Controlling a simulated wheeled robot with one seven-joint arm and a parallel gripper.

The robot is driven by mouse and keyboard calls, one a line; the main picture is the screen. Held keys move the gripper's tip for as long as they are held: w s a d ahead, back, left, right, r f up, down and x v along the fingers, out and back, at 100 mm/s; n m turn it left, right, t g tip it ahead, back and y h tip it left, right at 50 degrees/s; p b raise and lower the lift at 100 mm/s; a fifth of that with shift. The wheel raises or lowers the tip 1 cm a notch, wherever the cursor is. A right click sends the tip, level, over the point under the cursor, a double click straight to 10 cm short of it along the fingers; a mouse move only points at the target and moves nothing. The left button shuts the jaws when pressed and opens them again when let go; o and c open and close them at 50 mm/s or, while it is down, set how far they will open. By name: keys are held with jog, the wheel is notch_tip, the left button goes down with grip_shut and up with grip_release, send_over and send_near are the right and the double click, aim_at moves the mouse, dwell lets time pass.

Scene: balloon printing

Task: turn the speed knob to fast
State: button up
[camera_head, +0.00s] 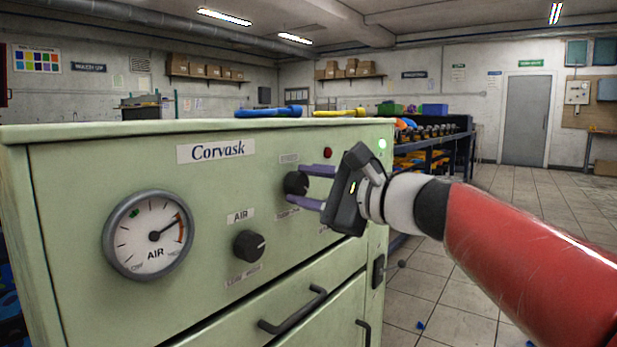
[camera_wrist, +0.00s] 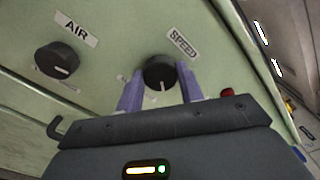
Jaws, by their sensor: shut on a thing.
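The speed knob (camera_wrist: 159,73) is a round black knob with a light pointer line, on the green cabinet front below the SPEED label (camera_wrist: 182,42). In the head view the speed knob (camera_head: 294,184) sits right of the AIR knob. My gripper (camera_head: 306,186) reaches in from the right, with its two purple fingers at the knob's upper and lower sides. In the wrist view the fingers of my gripper (camera_wrist: 160,90) stand on both sides of the knob, shut on it. The pointer line points down toward my gripper in that view. The small setting words around the knob are partly hidden or unreadable.
The AIR knob (camera_head: 249,246) and a round air gauge (camera_head: 148,235) are on the same cabinet front (camera_head: 90,170). A red button (camera_head: 327,153) is just above my gripper. A drawer handle (camera_head: 293,310) juts out below. Open tiled floor lies to the right.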

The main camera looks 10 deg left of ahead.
jog(key=shift+m+p, duration=0.5)
jog(key=shift+m, duration=0.5)
jog(key=o, duration=1)
jog(key=v, duration=0.7)
jog(key=shift+d, duration=0.35)
jog(key=shift+s, duration=0.1)
